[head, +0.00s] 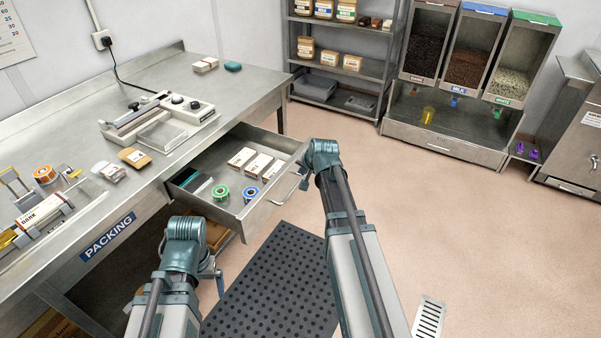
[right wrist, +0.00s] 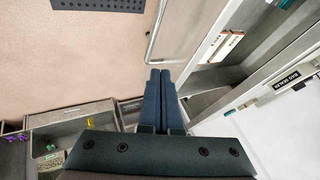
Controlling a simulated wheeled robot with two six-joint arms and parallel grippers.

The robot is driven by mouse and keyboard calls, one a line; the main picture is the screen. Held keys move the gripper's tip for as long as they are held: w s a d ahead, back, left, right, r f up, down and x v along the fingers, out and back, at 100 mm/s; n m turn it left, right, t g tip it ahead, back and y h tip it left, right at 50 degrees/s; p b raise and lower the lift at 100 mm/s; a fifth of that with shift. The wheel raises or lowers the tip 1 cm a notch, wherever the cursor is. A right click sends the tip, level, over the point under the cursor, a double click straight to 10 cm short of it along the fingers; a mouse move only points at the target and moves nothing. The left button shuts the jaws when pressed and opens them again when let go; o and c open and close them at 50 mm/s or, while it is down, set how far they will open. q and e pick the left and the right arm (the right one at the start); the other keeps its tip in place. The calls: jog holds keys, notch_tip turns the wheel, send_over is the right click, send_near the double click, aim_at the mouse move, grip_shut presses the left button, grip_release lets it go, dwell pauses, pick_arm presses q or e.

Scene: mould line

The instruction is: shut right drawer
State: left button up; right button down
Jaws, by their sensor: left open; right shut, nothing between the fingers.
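The right drawer (head: 257,208) under the packing table stands pulled out, holding white boxes (head: 258,165) and green and blue tape rolls (head: 221,193). Its bar handle (head: 286,190) is on the front panel and also shows in the right wrist view (right wrist: 152,45). My right gripper (head: 308,162) is at the far end of the drawer front. In the right wrist view its fingers (right wrist: 158,74) are shut and empty, close to the front panel; I cannot tell whether they touch. My left gripper (head: 213,270) is open and low, in front of the table's near side, apart from the drawer.
The packing table (head: 232,98) carries a bag sealer (head: 160,118) and small packets. A black perforated mat (head: 272,280) lies on the floor below the drawer. Shelves (head: 340,65) and dispensers (head: 465,50) stand at the back. The floor (head: 450,220) to the right is clear.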

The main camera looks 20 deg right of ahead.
jog(key=b+x, duration=0.7)
jog(key=x, duration=0.2)
jog(key=shift+w+f, duration=0.1)
jog(key=shift+f, duration=0.05)
pick_arm(q)
notch_tip(320, 180, down, 7)
jog(key=shift+f, duration=0.2)
